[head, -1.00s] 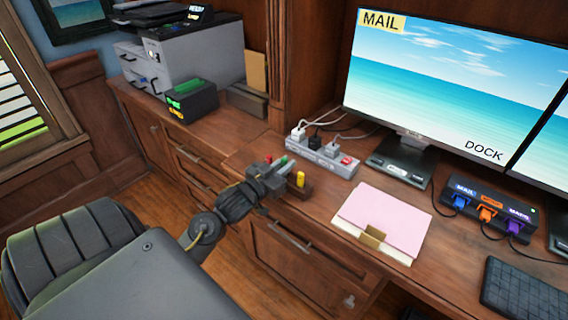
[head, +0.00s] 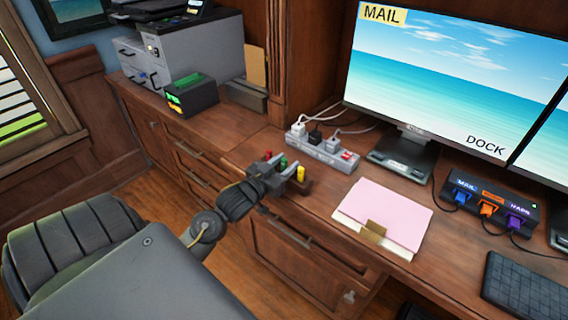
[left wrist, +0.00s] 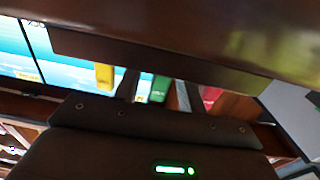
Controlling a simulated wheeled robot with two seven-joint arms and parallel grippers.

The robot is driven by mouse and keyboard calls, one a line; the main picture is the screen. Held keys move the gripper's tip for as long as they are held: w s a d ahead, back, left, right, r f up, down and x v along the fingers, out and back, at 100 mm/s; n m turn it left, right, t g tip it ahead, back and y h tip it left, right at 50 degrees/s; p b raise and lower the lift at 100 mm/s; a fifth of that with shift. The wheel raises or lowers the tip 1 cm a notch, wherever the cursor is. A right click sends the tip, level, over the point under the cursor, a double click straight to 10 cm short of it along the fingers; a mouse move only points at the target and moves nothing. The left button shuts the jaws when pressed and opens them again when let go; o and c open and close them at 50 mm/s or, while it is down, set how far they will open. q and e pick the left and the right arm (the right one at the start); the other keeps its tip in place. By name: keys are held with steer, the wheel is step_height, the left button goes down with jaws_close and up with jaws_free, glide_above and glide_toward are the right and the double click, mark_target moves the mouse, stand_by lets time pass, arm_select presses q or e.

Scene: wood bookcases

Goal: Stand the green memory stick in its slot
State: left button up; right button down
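A small dark wooden holder (head: 304,188) stands near the desk's front edge, partly hidden by my left gripper. The green memory stick (head: 283,162) stands upright between a red stick (head: 267,156) and a yellow stick (head: 301,173). My left gripper (head: 286,174) is at the holder with its fingers apart. In the left wrist view, the green stick (left wrist: 159,88) shows between the two grey fingers (left wrist: 155,94), with gaps beside it; the yellow stick (left wrist: 104,76) and red stick (left wrist: 209,97) lie outside them. The green stick's lower end is hidden. My right gripper is not in view.
A grey power strip (head: 322,152) with plugs lies behind the holder. A pink folder (head: 385,212) lies to the right. A black box (head: 192,96) with a green top stands at the back left by the printer (head: 190,55). Desk between is clear.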

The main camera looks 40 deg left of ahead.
arm_select(q)
steer(key=s, duration=1)
steer(key=shift+s, duration=0.4)
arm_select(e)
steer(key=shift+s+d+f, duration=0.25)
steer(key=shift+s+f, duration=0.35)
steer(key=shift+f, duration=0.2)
